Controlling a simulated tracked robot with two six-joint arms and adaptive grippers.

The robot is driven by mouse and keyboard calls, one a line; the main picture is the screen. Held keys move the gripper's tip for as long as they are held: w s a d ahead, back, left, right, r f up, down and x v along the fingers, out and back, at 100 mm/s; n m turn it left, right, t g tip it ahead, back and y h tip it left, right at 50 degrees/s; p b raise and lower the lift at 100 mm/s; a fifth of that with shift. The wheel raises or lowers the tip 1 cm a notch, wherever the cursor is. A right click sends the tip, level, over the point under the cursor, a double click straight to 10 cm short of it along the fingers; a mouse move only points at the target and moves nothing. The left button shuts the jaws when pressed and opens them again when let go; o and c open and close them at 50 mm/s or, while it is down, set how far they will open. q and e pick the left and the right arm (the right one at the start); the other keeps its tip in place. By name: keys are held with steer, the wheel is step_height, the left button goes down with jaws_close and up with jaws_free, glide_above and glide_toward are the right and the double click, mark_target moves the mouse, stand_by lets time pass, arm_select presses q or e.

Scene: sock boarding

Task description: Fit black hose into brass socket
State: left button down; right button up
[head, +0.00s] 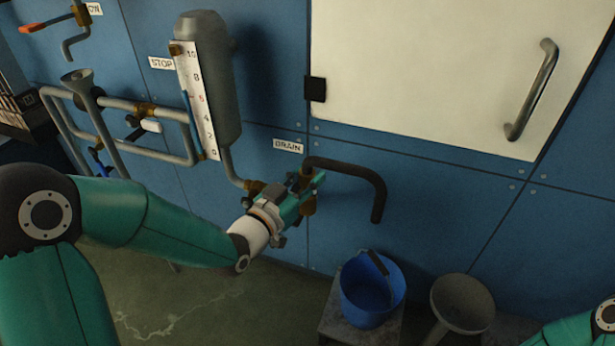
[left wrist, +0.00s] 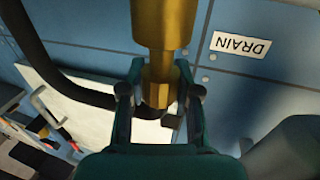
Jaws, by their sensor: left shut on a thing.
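The black hose (head: 345,167) arches from the drain fitting to the right, and its free end hangs down. In the left wrist view it curves in from the left (left wrist: 88,96) behind a brass hex piece (left wrist: 157,95). My left gripper (head: 308,182) is shut around that hex piece, which looks like the hose's end. The fingers show on both sides of it in the left wrist view (left wrist: 160,88). I cannot tell how deep the two are joined. My right gripper is out of view.
A blue bucket (head: 352,307) stands on a grey block (head: 340,325) under the hose's free end. A grey funnel-shaped vessel (head: 462,303) stands right of it. Pipes, a grey tank (head: 212,80) and a white door (head: 425,70) are on the blue wall.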

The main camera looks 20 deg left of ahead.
arm_select(q)
steer(key=shift+f+b, duration=0.4)
steer(key=shift+f, duration=0.15)
steer(key=shift+f, duration=0.25)
steer(key=shift+f, duration=0.35)
steer(key=shift+f, duration=0.2)
steer(key=c, duration=0.7)
jaws_free()
steer(key=shift+f, duration=0.1)
